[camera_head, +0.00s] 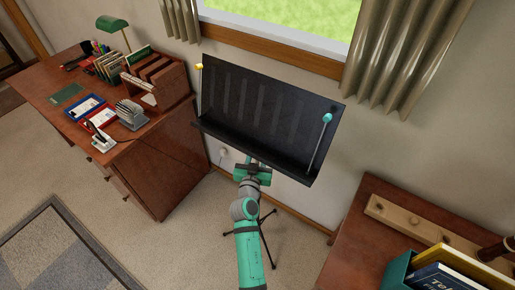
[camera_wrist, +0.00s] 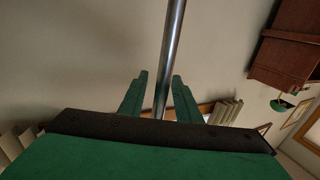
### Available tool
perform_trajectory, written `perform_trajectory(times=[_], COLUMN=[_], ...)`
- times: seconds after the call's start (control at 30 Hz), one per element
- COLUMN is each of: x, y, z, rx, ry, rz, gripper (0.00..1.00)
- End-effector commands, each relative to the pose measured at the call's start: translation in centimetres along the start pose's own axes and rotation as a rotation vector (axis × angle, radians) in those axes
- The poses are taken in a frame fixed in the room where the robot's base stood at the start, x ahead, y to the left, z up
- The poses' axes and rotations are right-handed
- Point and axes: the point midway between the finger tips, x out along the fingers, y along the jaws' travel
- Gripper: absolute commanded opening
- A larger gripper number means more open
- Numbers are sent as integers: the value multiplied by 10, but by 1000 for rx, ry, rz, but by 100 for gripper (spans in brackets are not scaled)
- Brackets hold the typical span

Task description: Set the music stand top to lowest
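The music stand has a wide black slotted top (camera_head: 268,112) with a front ledge, in front of the wall below the window. A yellow-tipped clip is at its left end and a teal-tipped rod at its right. Its dark tripod legs (camera_head: 268,240) show beside my arm. My gripper (camera_head: 252,172) is just under the ledge. In the wrist view, my gripper (camera_wrist: 159,80) is open, with the shiny metal pole (camera_wrist: 171,40) seen between its green fingers. The pole looks nearer the right finger; I cannot tell whether they touch. My arm hides the pole in the head view.
A wooden desk (camera_head: 150,160) with a green lamp, files and trays stands at left. A brown wooden surface (camera_head: 365,240) with a peg rack and a teal box of books is at lower right. Carpeted floor lies between them, with a patterned rug (camera_head: 55,250) at lower left.

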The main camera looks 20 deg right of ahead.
Motion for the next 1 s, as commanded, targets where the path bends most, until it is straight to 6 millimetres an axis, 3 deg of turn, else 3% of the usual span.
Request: perform_trajectory(times=[0.33,0.47,0.5,0.57,0.6,0.83,1.0], x=[4,4,4,4,-3,2,2], y=[0,0,0,0,-12,-5,-8], z=[1,1,0,1,0,7,25], rx=[0,0,0,0,-1,-1,-1], ry=[-1,-1,-1,-1,-1,-2,-3], rz=[0,0,0,0,-4,-6,-12], gripper=[30,2,0,0,0,0,0])
